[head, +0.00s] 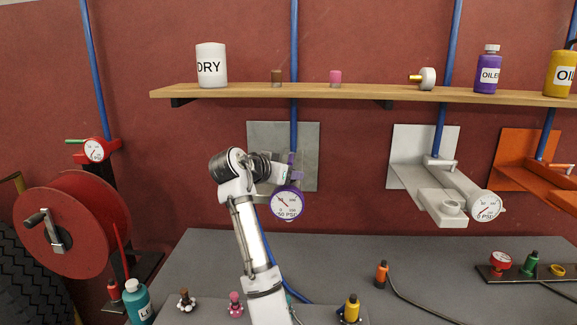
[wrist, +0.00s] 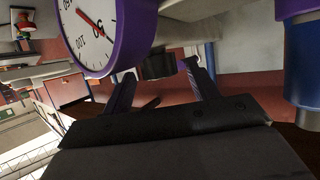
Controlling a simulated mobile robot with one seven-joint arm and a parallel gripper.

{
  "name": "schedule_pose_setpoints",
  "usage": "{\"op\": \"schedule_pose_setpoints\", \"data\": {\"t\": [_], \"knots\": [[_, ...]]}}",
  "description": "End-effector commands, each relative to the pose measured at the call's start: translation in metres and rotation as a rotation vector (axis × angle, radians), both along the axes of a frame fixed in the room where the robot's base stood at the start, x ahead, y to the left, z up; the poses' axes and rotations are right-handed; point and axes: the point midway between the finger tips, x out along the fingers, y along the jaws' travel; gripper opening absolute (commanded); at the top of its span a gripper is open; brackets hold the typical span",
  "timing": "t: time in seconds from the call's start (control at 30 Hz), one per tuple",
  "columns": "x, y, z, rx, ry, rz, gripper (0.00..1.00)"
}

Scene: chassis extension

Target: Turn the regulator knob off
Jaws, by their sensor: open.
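A regulator with a purple-rimmed round gauge (head: 287,204) sits before a grey wall plate (head: 265,134), below a blue pipe. My gripper (head: 291,164) is just above this gauge, partly hidden by my own wrist. In the wrist view the purple-rimmed gauge (wrist: 92,30) fills the upper left, with its red needle showing. My gripper's two dark fingers (wrist: 158,72) are apart. A short dark cylinder (wrist: 158,65), possibly the regulator knob, shows between and beyond the fingertips. I cannot tell whether either finger touches it.
A white regulator (head: 445,202) and an orange one (head: 535,172) are mounted to the right. A red hose reel (head: 70,225) stands at the left. A wooden shelf (head: 360,92) with bottles runs above. The grey bench (head: 350,255) below holds small fittings and hoses.

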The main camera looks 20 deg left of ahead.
Motion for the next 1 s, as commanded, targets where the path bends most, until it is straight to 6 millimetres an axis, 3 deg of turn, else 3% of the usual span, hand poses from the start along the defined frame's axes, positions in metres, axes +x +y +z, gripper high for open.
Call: {"op": "schedule_pose_setpoints", "data": {"t": [0.2,0.5,0.83,1.0], "knots": [[0.017,-0.005,-0.007,0.000,0.000,-0.001,0.59],[0.019,-0.005,-0.009,0.000,0.000,0.000,0.59],[0.019,-0.005,-0.008,0.000,-0.001,0.000,0.17],[0.019,-0.005,-0.008,0.000,-0.001,0.005,0.14]]}}
